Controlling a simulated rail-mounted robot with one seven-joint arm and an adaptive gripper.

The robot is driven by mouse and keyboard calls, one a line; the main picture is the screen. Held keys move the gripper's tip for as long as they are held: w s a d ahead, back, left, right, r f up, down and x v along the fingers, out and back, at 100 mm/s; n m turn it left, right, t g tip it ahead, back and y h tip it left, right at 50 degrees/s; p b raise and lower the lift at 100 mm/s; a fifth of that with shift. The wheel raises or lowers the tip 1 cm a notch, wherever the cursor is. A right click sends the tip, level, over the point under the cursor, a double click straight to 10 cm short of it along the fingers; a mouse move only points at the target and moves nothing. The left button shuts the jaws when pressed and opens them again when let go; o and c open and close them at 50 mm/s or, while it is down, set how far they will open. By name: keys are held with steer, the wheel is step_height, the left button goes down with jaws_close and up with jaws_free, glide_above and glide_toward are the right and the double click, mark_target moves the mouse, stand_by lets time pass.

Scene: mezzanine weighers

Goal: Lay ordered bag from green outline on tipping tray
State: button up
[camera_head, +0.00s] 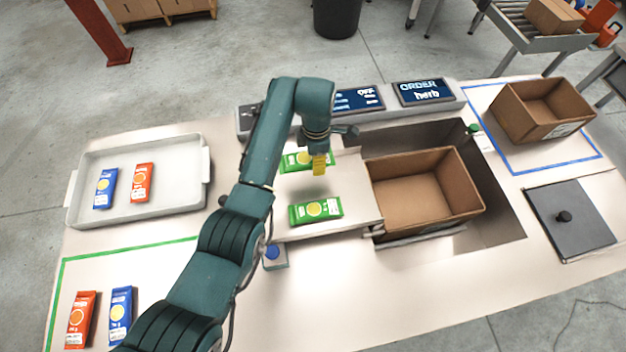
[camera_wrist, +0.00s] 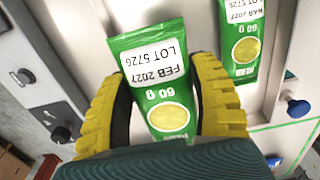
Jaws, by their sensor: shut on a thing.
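My gripper (camera_head: 320,163) is over the back part of the pale tipping tray (camera_head: 358,185). In the wrist view its yellow fingers (camera_wrist: 160,70) are shut on a green bag (camera_wrist: 165,118), with a "FEB 2027, LOT 5726" label. This bag (camera_head: 295,162) is partly hidden by the gripper in the head view; I cannot tell whether it touches the tray. A second green bag (camera_head: 316,208) lies flat on the tray's front part and shows in the wrist view (camera_wrist: 240,40). The order display (camera_head: 422,92) reads "herb". The green outline (camera_head: 130,249) holds an orange bag (camera_head: 80,318) and a blue bag (camera_head: 120,315).
An open, empty cardboard box (camera_head: 425,192) stands right of the tray in a recess. A white tray (camera_head: 145,208) at left holds a blue and an orange bag. Another box (camera_head: 541,112) stands in the blue outline. A dark lid plate (camera_head: 570,222) lies at right.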

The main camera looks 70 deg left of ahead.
mark_target(316, 178)
step_height(316, 178, down, 9)
steer(key=shift+d+r+b, duration=0.15)
steer(key=shift+r+b, duration=0.05)
steer(key=shift+b, duration=0.4)
steer(key=shift+f, duration=0.25)
steer(key=o, duration=0.9)
steer(key=shift+r, duration=0.1)
step_height(316, 178, up, 12)
steer(key=shift+r+p, duration=0.15)
steer(key=shift+p, duration=0.8)
steer(key=shift+w, duration=0.1)
